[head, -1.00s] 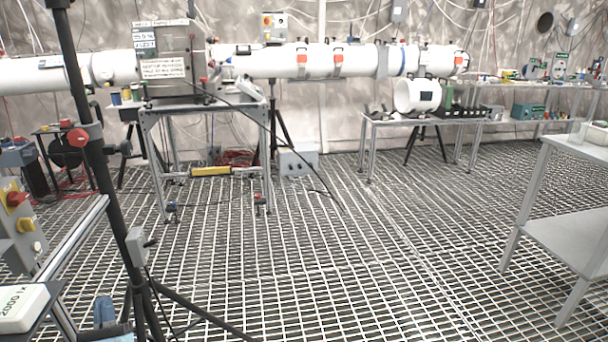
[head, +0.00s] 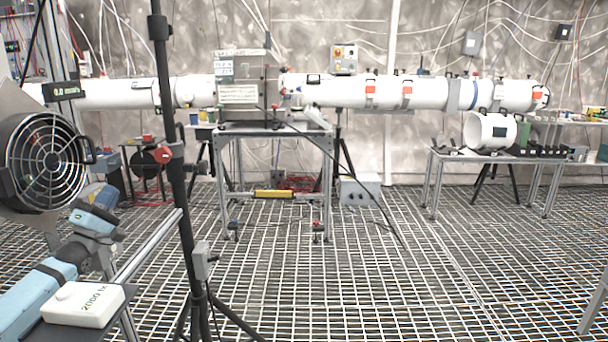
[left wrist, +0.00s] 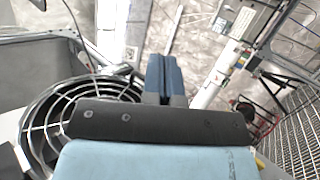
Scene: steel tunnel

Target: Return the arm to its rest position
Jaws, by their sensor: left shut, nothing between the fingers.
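My left arm enters at the lower left of the head view, with a blue forearm (head: 38,295) and a grey joint above it. My left gripper (head: 103,200) is at the end of it, in front of the right lower side of a round fan. In the left wrist view, the two blue fingers (left wrist: 165,76) stand side by side, shut with nothing between them. My right arm and gripper are not in view.
The fan (head: 48,160) is close to my left gripper; its grille also shows in the left wrist view (left wrist: 45,128). A white box (head: 85,305) lies beside my forearm. A black tripod pole (head: 175,185) stands just right. The grated floor (head: 400,290) is open towards the right.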

